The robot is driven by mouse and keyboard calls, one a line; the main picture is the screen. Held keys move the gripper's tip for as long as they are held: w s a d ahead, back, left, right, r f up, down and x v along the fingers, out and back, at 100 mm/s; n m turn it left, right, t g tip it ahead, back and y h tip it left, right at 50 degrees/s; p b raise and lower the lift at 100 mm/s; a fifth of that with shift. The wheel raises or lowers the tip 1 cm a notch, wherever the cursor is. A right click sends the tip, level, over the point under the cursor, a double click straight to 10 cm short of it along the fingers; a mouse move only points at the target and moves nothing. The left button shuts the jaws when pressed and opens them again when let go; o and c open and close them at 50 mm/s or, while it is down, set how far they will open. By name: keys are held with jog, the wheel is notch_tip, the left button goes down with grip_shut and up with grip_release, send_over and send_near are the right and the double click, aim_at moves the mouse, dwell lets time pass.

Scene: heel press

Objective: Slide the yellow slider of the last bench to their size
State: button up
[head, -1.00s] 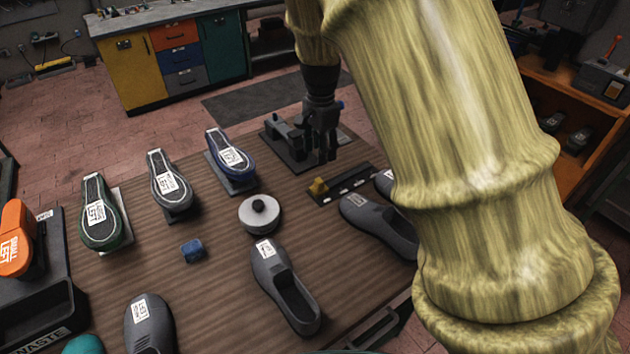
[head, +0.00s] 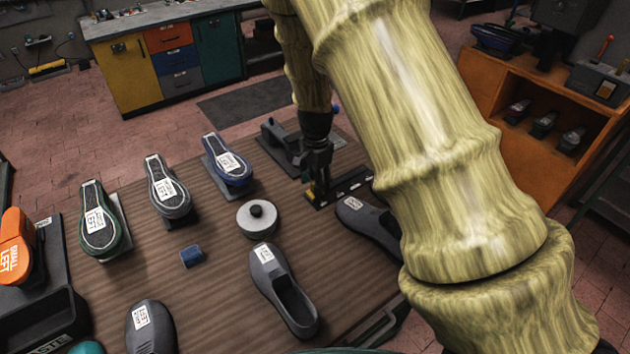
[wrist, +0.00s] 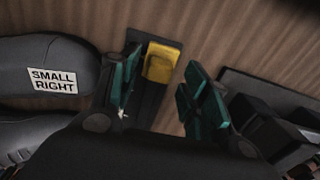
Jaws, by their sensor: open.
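The yellow slider (wrist: 161,63) sits at one end of its dark rail (wrist: 148,107). In the wrist view it lies between and just beyond the green-padded fingertips of my gripper (wrist: 158,88), which is open. The left finger is close beside the rail; I cannot tell whether it touches. In the head view my gripper (head: 316,190) is low over the left end of the rail (head: 350,186), and the slider (head: 311,193) is mostly hidden by it. White marks show along the rail.
A dark press-like fixture (head: 283,142) stands just behind my gripper. A grey shoe labelled small right (wrist: 52,78) lies beside the rail. A round grey weight (head: 257,217), a blue block (head: 192,256) and several shoes and lasts occupy the bench (head: 215,300).

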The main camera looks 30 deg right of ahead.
jog(key=shift+f, duration=0.6)
grip_shut()
jog(key=d, duration=0.4)
jog(key=w+d, duration=0.1)
jog(key=d, duration=0.7)
jog(key=shift+w, duration=0.35)
grip_release()
jog(key=shift+a, duration=0.1)
jog(key=shift+r, duration=0.15)
notch_tip(320, 180, up, 12)
